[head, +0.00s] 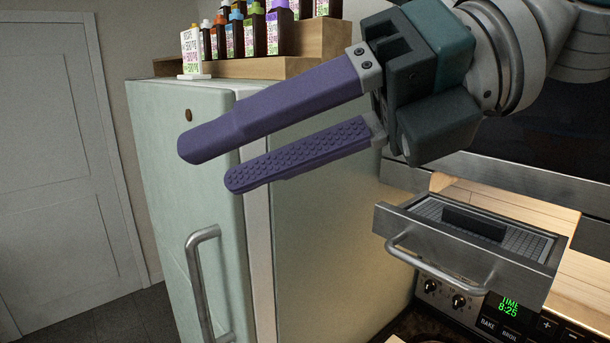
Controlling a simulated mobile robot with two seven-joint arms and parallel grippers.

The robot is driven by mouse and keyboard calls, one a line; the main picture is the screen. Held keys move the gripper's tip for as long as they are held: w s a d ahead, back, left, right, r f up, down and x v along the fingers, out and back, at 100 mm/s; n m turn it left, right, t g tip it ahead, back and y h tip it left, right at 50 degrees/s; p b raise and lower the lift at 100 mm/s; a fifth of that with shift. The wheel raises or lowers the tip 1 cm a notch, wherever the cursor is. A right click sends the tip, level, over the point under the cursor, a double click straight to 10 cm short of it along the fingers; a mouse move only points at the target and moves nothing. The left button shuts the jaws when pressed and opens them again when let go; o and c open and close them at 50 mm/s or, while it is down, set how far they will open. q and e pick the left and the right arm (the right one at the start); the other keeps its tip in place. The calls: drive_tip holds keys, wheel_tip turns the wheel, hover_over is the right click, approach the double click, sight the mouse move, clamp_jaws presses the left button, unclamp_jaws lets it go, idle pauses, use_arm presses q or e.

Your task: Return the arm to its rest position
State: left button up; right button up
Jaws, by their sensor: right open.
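My right gripper (204,163) shows large in the upper middle of the head view. Its arm comes in from the upper right. The two purple fingers point left and are apart, with nothing between them. The fingers are in front of the pale green fridge as seen from the head and appear clear of everything. My left gripper is not in view.
The pale green fridge (185,215) has a metal handle (205,280). Bottles (278,32) stand on a wooden rack (318,42) on top. At right, an open metal drawer (455,252) sticks out above the stove's control panel (470,303). A white door (55,180) is at left.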

drive_tip(key=a+r+m+t+y, duration=0.2)
drive_tip(key=a+r+m+y, duration=0.1)
drive_tip(key=r+y, duration=0.15)
drive_tip(key=w+d+r+m+t+y, duration=0.1)
drive_tip(key=w+d+r+m+t, duration=0.3)
drive_tip(key=m+t, duration=0.7)
drive_tip(key=w+d+f+m+t+h, duration=0.1)
drive_tip(key=d+f+m+t+h, duration=0.1)
drive_tip(key=d+f+m+h, duration=0.55)
drive_tip(key=w+d+f+m+t+h, duration=0.25)
drive_tip(key=d+m+h, duration=0.4)
drive_tip(key=m, duration=0.65)
drive_tip(key=s+d+f+m+g+h, duration=0.2)
drive_tip(key=s+f+g, duration=0.1)
drive_tip(key=f, duration=0.3)
drive_tip(key=s+d+f+m+g+h, duration=0.2)
drive_tip(key=s+f+m+h, duration=0.1)
drive_tip(key=s+f, duration=0.15)
drive_tip(key=s+d+f+m+g, duration=0.1)
drive_tip(key=s+f+g, duration=0.3)
drive_tip(key=s, duration=0.4)
drive_tip(key=s+d+f+m+g, duration=0.1)
drive_tip(key=s+f+m+g, duration=0.1)
drive_tip(key=s+f+g, duration=0.3)
drive_tip(key=s+f, duration=0.1)
drive_tip(key=s, duration=0.3)
drive_tip(key=shift+d+f, duration=0.2)
drive_tip(key=shift+f, duration=0.15)
